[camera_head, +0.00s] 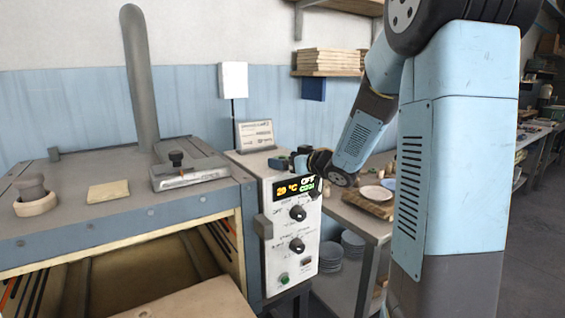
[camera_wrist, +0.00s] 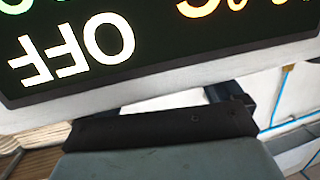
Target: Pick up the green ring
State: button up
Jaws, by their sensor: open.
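I cannot make out a green ring in either view. A round green button (camera_head: 284,278) sits low on the front of the white control box (camera_head: 290,235). My gripper (camera_head: 290,162) is at the top of this box, close to its display (camera_head: 298,187); its fingers are small and partly hidden in the head view. In the wrist view, the lit display (camera_wrist: 110,45) fills the top, upside down and very close, with the word OFF readable. A dark part of my gripper (camera_wrist: 160,125) crosses below it. The gripper is open, and I see nothing held in it.
A grey machine (camera_head: 110,200) with an open front stands at left, carrying a knob in a tan ring (camera_head: 36,203) and a yellow pad (camera_head: 109,191). A side table (camera_head: 365,225) holds plates on a wooden board, with stacked plates (camera_head: 352,245) below. Floor shows at right.

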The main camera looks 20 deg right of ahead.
jog(key=c, duration=1.1)
